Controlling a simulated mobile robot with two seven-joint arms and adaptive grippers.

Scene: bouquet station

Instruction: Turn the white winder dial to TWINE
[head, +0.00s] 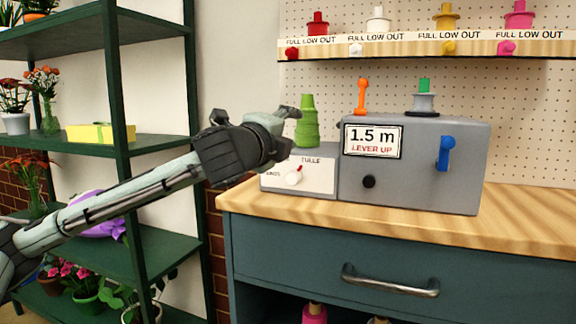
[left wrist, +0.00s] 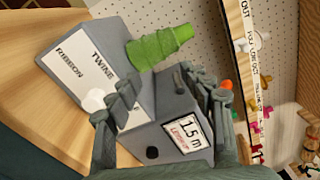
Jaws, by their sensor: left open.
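The white winder dial (head: 293,177) sits on the white label panel of the small grey winder box (head: 319,187). In the head view its red pointer tilts up and to the right; the nearby lettering is small. In the left wrist view the dial (left wrist: 94,97) is partly covered by a finger, and the words RIBBON and TWINE read clearly on the panel (left wrist: 88,62). My left gripper (head: 280,127) is open and empty, just in front of and above the box's left part. No contact with the dial is clear. My right gripper is not in view.
The larger grey machine (head: 415,185) with a 1.5 m sign, orange lever (head: 362,95) and blue handle (head: 445,153) adjoins the winder. A green spool (head: 307,125) stands on the winder. The wooden worktop (head: 520,215) is clear in front. Green shelving (head: 120,150) stands left.

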